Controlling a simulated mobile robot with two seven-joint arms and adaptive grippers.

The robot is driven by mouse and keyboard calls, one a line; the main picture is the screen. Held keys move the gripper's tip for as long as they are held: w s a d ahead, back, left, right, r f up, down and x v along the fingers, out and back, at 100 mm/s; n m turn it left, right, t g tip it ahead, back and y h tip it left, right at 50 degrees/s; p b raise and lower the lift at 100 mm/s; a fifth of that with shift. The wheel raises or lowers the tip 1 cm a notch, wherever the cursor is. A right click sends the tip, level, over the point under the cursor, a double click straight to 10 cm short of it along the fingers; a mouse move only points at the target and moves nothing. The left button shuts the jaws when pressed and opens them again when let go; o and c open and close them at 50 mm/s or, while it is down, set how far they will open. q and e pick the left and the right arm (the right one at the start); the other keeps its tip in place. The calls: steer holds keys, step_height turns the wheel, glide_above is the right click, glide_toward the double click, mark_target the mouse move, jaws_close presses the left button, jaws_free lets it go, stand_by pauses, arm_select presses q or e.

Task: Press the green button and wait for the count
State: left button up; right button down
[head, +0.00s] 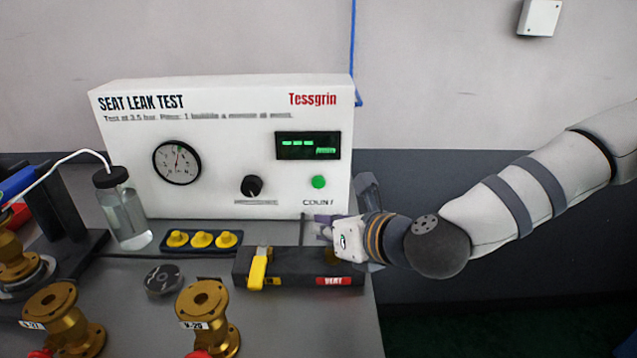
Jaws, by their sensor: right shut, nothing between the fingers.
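The green button (318,182) is on the lower right of the white seat leak test panel (230,200), above a "COUNT" label. It is in plain view and nothing touches it. The display (308,146) above it shows green dashes and a small green unit label. My right gripper (312,229) is below the button, in front of the panel's lower right corner and above the right end of a black block. It is shut and empty; its fingers are small and partly unclear here. My left gripper is not in view.
A black block (300,268) with a yellow lever (258,269) and a red "VENT" label lies below my right gripper. A water bottle (123,210), yellow knobs (201,240) and brass valve bodies (205,312) stand to the left. The bench ends just right of the block.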

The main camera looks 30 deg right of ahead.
mark_target(319, 183)
steer(key=w+d, duration=0.1)
steer(key=w, duration=0.1)
steer(key=w+d, duration=0.1)
steer(key=w, duration=0.1)
steer(key=w+d+b, duration=0.1)
steer(key=w, duration=0.1)
steer(key=shift+w+f, duration=0.2)
steer(key=shift+f, duration=0.05)
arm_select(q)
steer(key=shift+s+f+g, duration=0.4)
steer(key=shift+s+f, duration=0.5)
arm_select(e)
steer(key=shift+w+d+r, duration=0.2)
steer(key=shift+w+d, duration=0.15)
steer(key=shift+w, duration=0.4)
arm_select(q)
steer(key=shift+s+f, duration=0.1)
arm_select(e)
steer(key=shift+w+d, duration=0.2)
steer(key=shift+w, duration=0.15)
